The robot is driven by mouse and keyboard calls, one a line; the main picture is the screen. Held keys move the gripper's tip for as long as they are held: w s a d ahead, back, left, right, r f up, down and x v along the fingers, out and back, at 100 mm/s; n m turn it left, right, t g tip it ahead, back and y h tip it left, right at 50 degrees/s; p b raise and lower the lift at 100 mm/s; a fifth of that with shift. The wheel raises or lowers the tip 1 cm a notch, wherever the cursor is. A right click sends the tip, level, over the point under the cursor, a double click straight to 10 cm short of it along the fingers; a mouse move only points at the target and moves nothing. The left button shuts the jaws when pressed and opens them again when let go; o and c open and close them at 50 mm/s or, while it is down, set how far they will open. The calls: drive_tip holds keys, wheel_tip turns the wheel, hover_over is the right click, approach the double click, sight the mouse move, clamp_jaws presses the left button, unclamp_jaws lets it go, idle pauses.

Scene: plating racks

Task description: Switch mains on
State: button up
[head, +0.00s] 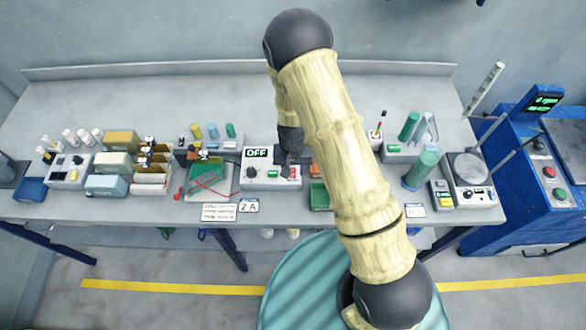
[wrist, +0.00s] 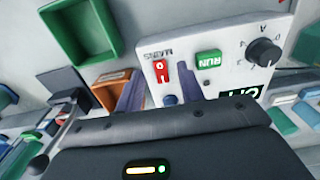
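The white power supply box (head: 262,183) stands on the bench, and its display (head: 257,152) reads OFF. In the wrist view its red MAINS rocker switch (wrist: 161,73) shows beside the green RUN button (wrist: 209,60) and the dark knob (wrist: 263,52). The display (wrist: 240,94) is partly cut off by my gripper's body. My gripper (wrist: 160,88) is open and empty. Its two fingers appear on either side of the red switch in the picture; I cannot tell whether they touch the panel. In the head view my gripper (head: 291,158) is over the box's right end, partly hidden by my arm.
A green tray (head: 208,180) with red wires lies left of the box. An orange block (wrist: 110,88) and a green open bin (wrist: 82,32) are close to the switch side. Labels (head: 220,212) lie along the bench's front edge. A scale (head: 467,170) stands at right.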

drive_tip(key=shift+f, duration=0.85)
drive_tip(key=shift+c, duration=0.2)
clamp_jaws()
